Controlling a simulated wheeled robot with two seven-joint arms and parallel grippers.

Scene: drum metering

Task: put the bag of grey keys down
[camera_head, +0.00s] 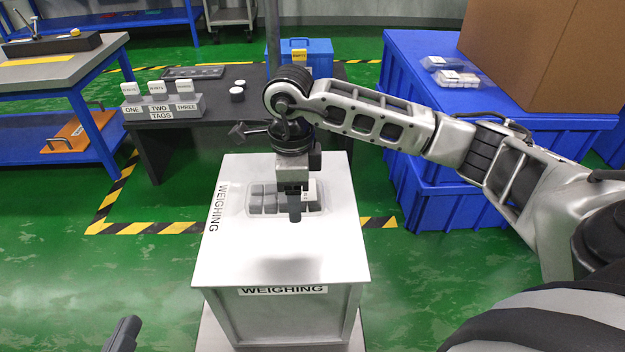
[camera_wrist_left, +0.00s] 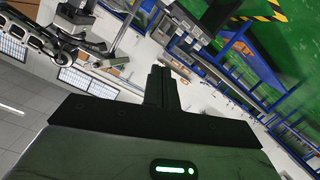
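A clear bag of grey keys (camera_head: 265,201) with a white label (camera_head: 310,188) shows over the white weighing table (camera_head: 240,255) in the head view. My right gripper (camera_head: 294,212) points down at the middle of the bag, and its dark finger hides part of the keys. I cannot tell whether the fingers are closed on the bag or whether the bag rests fully on the top. My left gripper (camera_head: 125,335) shows only in part at the bottom left of the head view. In the left wrist view its fingers (camera_wrist_left: 165,88) are together and empty.
A dark table (camera_head: 215,130) behind holds a tag rack (camera_head: 163,108) with white-topped blocks and a blue box (camera_head: 318,55). Blue crates (camera_head: 420,85) at the right carry clear bags (camera_head: 450,76) and a cardboard box (camera_head: 540,50). The front of the weighing top is clear.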

